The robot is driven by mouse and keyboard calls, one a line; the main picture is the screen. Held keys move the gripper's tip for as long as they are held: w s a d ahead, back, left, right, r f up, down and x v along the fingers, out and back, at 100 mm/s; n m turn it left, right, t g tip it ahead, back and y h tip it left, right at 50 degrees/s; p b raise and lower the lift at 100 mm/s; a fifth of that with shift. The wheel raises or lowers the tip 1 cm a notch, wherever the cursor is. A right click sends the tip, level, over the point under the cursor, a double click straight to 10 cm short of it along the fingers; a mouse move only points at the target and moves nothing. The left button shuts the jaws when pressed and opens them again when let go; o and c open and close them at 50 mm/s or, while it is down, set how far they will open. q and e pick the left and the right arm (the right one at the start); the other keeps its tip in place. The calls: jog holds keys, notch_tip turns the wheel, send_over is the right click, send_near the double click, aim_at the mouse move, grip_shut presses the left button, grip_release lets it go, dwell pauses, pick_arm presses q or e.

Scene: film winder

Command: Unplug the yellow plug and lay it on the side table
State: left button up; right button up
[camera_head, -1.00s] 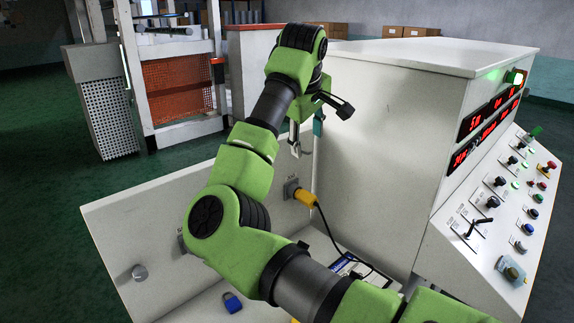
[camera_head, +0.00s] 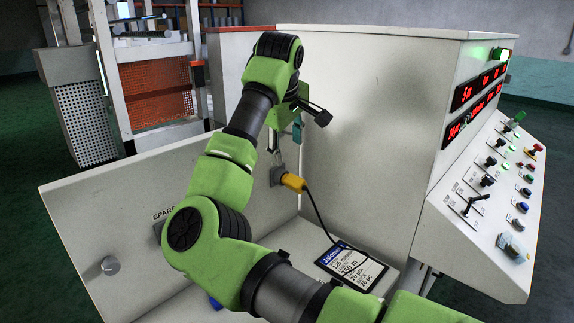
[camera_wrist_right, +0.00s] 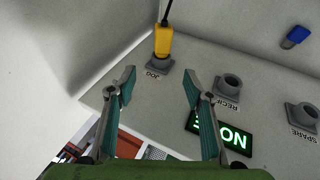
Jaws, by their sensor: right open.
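The yellow plug (camera_head: 294,183) sits in a grey socket on the white panel, its black cable running down to the right. In the wrist view the yellow plug (camera_wrist_right: 162,42) is seated in the socket marked JOG (camera_wrist_right: 158,66). My right gripper (camera_head: 284,133) is above the plug in the head view. In the wrist view my right gripper (camera_wrist_right: 158,78) is open and empty, its fingers spread below the plug and apart from it. My left gripper is not in view. I cannot tell which surface is the side table.
Sockets marked RECIP (camera_wrist_right: 229,86) and SPARE (camera_wrist_right: 302,115) lie beside the plug's socket. A blue object (camera_wrist_right: 296,37) and a dark label card (camera_head: 351,266) lie on the white ledge. A control cabinet (camera_head: 370,130) stands right.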

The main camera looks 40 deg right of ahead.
aim_at(290, 178)
pick_arm(q)
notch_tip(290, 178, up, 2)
jog(key=p, duration=0.3)
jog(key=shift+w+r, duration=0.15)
pick_arm(e)
jog(key=x, duration=1.4)
jog(key=shift+f, duration=0.5)
jog(key=c, duration=1.3)
jog(key=shift+o, duration=1.4)
jog(key=shift+f, duration=0.1)
grip_shut()
